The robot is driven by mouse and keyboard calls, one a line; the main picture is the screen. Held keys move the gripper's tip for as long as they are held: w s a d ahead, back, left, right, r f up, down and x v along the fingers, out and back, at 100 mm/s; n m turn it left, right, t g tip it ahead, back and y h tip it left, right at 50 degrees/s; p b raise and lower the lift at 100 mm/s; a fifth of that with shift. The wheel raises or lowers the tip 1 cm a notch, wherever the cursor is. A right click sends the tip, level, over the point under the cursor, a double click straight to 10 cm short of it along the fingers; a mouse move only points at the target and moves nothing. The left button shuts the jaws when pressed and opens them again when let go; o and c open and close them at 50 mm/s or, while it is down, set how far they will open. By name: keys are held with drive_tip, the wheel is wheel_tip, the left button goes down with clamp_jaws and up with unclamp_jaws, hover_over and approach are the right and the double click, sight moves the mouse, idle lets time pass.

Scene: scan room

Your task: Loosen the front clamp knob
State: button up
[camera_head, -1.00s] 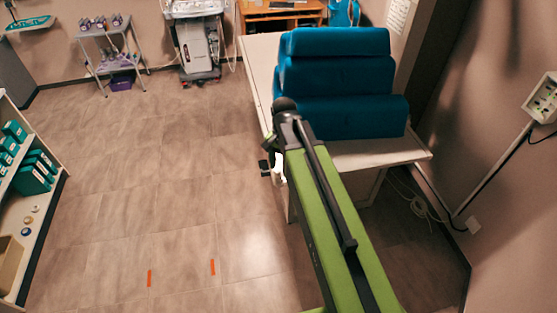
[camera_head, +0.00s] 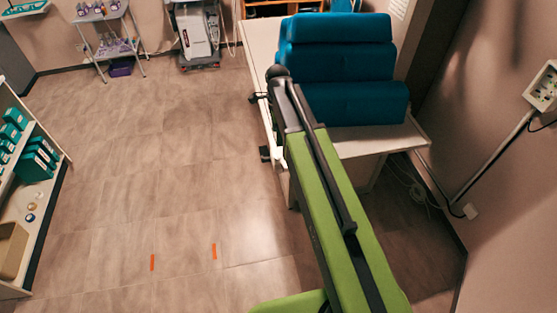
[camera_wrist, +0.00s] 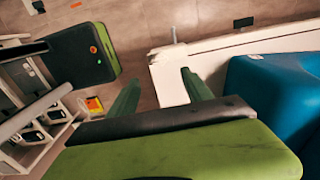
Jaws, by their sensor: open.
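In the head view, a small black fitting (camera_head: 264,153) sits at the left edge of the white table (camera_head: 388,140). Another dark fitting (camera_head: 253,98) sticks out farther back along that edge. I cannot tell which is the front clamp knob. My gripper is hidden behind my green arm in that view. In the wrist view, my gripper (camera_wrist: 158,76) has two green fingers apart, with nothing between them. The white table edge (camera_wrist: 160,58) lies just beyond the fingertips. A short pale post (camera_wrist: 174,35) stands at its corner, and a dark block (camera_wrist: 243,23) shows farther right.
Blue cushions (camera_head: 338,68) are stacked on the table, also seen close at right in the wrist view (camera_wrist: 270,100). A shelf with teal boxes (camera_head: 38,150) stands at left. The tiled floor with two orange marks (camera_head: 152,262) is clear. A wall-mounted box (camera_head: 542,88) is at right.

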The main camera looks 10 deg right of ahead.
sight(278, 156)
wheel_tip(278, 156, down, 12)
drive_tip(key=b, duration=1)
drive_tip(key=shift+r, duration=0.15)
